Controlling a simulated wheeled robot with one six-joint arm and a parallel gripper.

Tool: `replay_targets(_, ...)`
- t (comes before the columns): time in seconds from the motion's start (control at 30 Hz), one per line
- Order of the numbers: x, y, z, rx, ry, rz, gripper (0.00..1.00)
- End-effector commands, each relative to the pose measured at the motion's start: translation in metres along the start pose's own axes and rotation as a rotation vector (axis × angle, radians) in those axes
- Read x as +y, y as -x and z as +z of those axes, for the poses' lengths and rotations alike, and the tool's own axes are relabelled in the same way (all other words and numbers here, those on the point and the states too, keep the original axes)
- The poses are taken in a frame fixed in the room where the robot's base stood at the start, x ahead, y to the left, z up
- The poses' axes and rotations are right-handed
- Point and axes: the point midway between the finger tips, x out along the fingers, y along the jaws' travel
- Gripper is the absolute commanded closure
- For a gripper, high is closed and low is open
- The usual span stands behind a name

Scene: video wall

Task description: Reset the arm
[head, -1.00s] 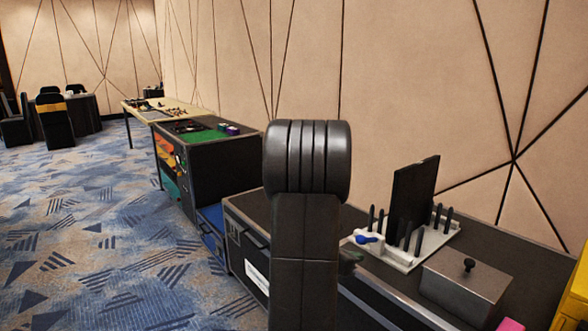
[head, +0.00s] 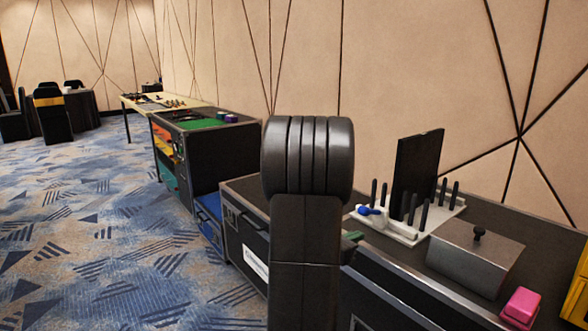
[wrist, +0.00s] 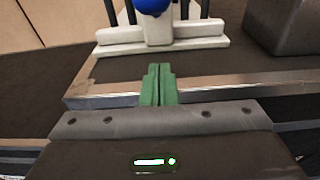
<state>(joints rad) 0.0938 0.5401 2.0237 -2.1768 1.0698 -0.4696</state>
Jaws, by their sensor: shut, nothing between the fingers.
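My arm stands upright in the middle of the head view and covers part of the dark case. My gripper (wrist: 159,84) shows in the wrist view with its green fingers together and nothing between them. It is over the metal front edge of the case top, in front of the white rack. In the head view only a small green bit of the gripper shows beside my arm.
A white rack (head: 436,224) with black pegs, a dark upright panel (head: 416,172) and a blue-tipped piece (head: 370,210) stands on the dark case. A metal box (head: 474,258) and a pink block (head: 521,307) lie to the right. Carpet (head: 110,235) is clear at left.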

Motion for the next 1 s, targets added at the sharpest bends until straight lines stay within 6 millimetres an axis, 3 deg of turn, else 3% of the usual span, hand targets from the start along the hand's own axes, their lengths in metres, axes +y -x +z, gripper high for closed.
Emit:
replay_targets(0.47,0.000,0.008,0.000,-0.003,-0.001,0.000,1.00)
replay_targets(0.73,-0.001,-0.002,0.001,0.002,0.000,-0.003,1.00)
replay_targets(1.0,-0.002,0.000,0.013,0.064,0.010,-0.014,1.00)
